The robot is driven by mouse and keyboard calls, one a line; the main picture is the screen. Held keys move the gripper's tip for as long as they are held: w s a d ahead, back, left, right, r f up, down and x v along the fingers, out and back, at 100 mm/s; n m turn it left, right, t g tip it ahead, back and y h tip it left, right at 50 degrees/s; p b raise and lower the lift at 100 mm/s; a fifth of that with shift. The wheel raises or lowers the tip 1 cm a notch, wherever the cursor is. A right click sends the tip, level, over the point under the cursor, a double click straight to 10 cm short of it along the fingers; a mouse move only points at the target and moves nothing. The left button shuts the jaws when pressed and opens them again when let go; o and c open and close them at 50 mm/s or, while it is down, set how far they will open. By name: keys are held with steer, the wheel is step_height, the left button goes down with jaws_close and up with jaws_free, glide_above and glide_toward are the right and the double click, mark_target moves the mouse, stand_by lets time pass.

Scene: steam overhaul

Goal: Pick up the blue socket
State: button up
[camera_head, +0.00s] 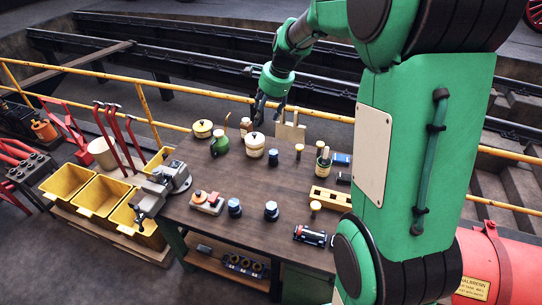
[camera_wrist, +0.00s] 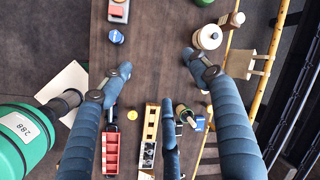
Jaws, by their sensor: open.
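I cannot tell which is the task's blue socket. In the wrist view one blue piece (camera_wrist: 116,36) stands at the upper left, beyond the left finger. My gripper (camera_head: 267,110) is open and empty, above the far side of the bench. Its spread fingers also show in the wrist view (camera_wrist: 162,75), apart from both pieces.
A red-topped block (camera_head: 207,202) and a vise (camera_head: 165,185) are left of the blue pieces. A green jug (camera_head: 219,145), lidded pots (camera_head: 255,144) and bottles stand at the back. A locomotive model (camera_head: 310,236) is at right. A yellow rail (camera_head: 200,89) runs behind the bench.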

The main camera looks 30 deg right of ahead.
steer(key=w+d+f+m, duration=0.3)
steer(key=w+d+f, duration=0.15)
steer(key=f, duration=0.25)
steer(key=w+d+f+m, duration=0.3)
steer(key=w+d+f, duration=0.15)
steer(key=f, duration=0.25)
steer(key=m+y+b, duration=0.1)
steer(key=m, duration=0.4)
glide_toward(275, 152)
steer(key=shift+d+r, duration=0.4)
steer(key=shift+r, duration=0.25)
steer(key=shift+x, duration=4.25)
steer(key=shift+s+a+f, duration=0.15)
steer(key=shift+p+x, duration=0.6)
steer(key=shift+x, duration=1.9)
steer(key=shift+s+a, duration=0.15)
steer(key=shift+c, duration=0.5)
